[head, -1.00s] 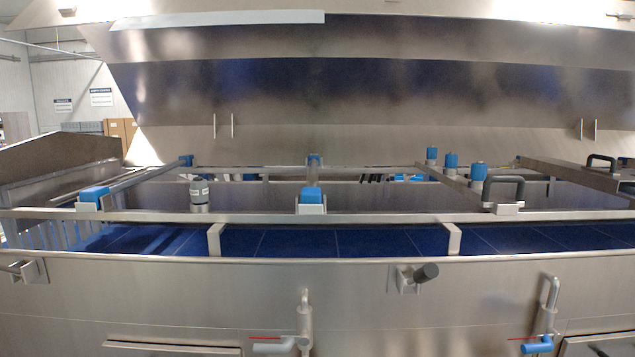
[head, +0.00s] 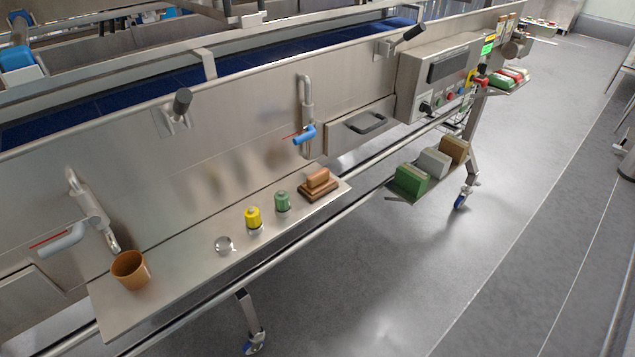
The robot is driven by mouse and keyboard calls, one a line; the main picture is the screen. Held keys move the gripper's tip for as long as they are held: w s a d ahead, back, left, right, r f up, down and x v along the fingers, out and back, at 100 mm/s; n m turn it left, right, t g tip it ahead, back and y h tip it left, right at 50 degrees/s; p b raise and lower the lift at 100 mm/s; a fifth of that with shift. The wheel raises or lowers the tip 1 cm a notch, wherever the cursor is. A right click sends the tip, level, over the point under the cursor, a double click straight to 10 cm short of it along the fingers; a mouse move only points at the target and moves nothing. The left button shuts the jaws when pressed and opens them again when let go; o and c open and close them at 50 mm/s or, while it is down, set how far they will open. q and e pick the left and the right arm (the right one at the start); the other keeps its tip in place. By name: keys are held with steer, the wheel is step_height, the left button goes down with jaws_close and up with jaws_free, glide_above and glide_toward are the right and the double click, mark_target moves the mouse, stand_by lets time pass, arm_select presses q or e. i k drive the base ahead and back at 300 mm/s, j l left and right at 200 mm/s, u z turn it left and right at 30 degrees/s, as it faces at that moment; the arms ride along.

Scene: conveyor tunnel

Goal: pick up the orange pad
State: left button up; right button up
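No pad of a clear orange is plain to me in the head view. An orange-brown block (head: 318,178) lies on a darker brown base (head: 318,190) at the right end of the steel shelf. A tan-brown block (head: 453,149) stands behind a grey block (head: 433,162) and a green block (head: 410,180) on a lower bracket shelf. I cannot tell whether any of these is the pad. Neither of my grippers is in view.
The steel shelf (head: 190,293) also holds an orange-brown cup (head: 130,270), a small clear or metal item (head: 224,245), a yellow bottle (head: 253,217) and a green bottle (head: 282,201). Green and red items (head: 510,76) lie near the control box (head: 440,75). Grey floor (head: 480,270) is clear at right.

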mark_target(318, 184)
steer(key=i+l+u, duration=0.2)
steer(key=l, duration=0.4)
steer(key=i+l+u, duration=0.15)
steer(key=l, duration=0.5)
steer(key=i+l+u, duration=0.2)
steer(key=l, duration=0.45)
steer(key=i+l+u, duration=0.2)
steer(key=l, duration=0.45)
steer(key=l+u, duration=0.15)
steer(key=l, duration=0.5)
